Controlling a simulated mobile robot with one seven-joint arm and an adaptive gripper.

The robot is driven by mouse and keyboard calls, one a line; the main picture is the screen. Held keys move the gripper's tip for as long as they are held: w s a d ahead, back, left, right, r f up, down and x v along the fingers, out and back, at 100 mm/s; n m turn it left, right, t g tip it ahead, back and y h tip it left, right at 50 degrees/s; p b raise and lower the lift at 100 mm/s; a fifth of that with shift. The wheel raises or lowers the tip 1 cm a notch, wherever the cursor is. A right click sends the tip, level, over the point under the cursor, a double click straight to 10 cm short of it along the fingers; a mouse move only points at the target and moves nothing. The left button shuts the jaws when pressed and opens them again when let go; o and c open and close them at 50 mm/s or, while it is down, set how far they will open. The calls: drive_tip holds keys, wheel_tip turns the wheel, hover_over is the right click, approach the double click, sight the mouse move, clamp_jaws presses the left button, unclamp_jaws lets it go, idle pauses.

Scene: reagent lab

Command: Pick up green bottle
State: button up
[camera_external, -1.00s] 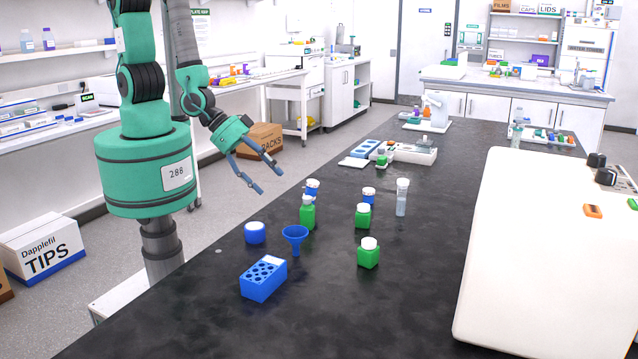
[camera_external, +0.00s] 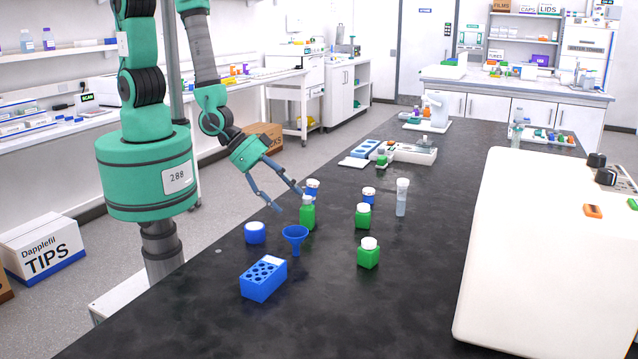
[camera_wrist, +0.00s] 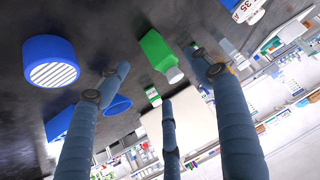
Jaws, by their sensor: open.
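Several green bottles with white caps stand on the black bench. The nearest to my gripper is the left green bottle (camera_external: 307,216). A second green bottle (camera_external: 362,217) stands to its right, and a third green bottle (camera_external: 368,255) stands nearer the camera. Another green-and-white bottle (camera_wrist: 152,95) shows farther off, small and partly hidden.
A blue funnel (camera_external: 295,234), a round blue lid (camera_external: 255,232) and a blue rack (camera_external: 263,280) sit near the left bottle. Blue-labelled bottles (camera_external: 312,188) (camera_external: 369,195) and a clear tube (camera_external: 402,198) stand behind. A large white machine (camera_external: 545,250) fills the right side.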

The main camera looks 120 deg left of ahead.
sight(302, 207)
drive_tip(key=shift+w+a+f, duration=0.1)
drive_tip(key=shift+w+f, duration=0.35)
drive_tip(key=shift+b+x, duration=0.55)
drive_tip(key=shift+x, duration=2.1)
drive_tip(key=shift+s, duration=0.1)
drive_tip(key=c, duration=1.4)
